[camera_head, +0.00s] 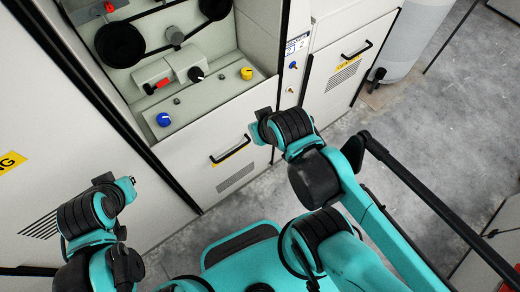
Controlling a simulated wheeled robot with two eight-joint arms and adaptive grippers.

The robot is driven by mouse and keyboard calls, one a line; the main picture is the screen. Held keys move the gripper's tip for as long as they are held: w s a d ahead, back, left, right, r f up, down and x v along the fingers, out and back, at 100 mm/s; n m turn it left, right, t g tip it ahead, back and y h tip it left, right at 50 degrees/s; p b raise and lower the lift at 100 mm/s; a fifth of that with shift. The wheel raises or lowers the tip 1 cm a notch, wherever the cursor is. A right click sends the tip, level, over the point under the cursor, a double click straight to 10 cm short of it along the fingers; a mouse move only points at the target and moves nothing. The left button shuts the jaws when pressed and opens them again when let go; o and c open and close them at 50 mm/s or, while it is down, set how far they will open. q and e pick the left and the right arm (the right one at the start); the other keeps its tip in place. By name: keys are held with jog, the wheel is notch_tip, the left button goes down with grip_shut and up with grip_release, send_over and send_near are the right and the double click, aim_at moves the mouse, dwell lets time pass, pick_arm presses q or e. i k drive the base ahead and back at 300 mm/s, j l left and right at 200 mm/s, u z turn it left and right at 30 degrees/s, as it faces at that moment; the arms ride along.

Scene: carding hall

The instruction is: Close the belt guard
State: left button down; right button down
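A black belt (155,45) runs over black pulleys (119,43) in an open bay of the pale machine at the upper left. The bay is uncovered. I cannot tell for sure which panel is the belt guard. My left gripper (129,188) is at the lower left, in front of a white panel (155,220), apart from the pulleys. My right gripper (259,127) is near the middle, by the machine's front, close to a black handle (230,150) on a lower panel. Neither gripper's finger opening shows clearly, and I see nothing held.
Below the pulleys are a yellow knob (247,73), a blue knob (163,119) and a red switch (162,84). Another handled panel (345,60) stands right. A black rail (440,210) crosses at the right, over bare grey floor (435,125). A pale cylinder (415,35) stands behind.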

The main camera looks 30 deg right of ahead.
aim_at(210, 156)
jog(key=z, duration=0.5)
jog(key=k+j+u, duration=0.2)
jog(key=k+j, duration=0.9)
jog(key=j, duration=0.05)
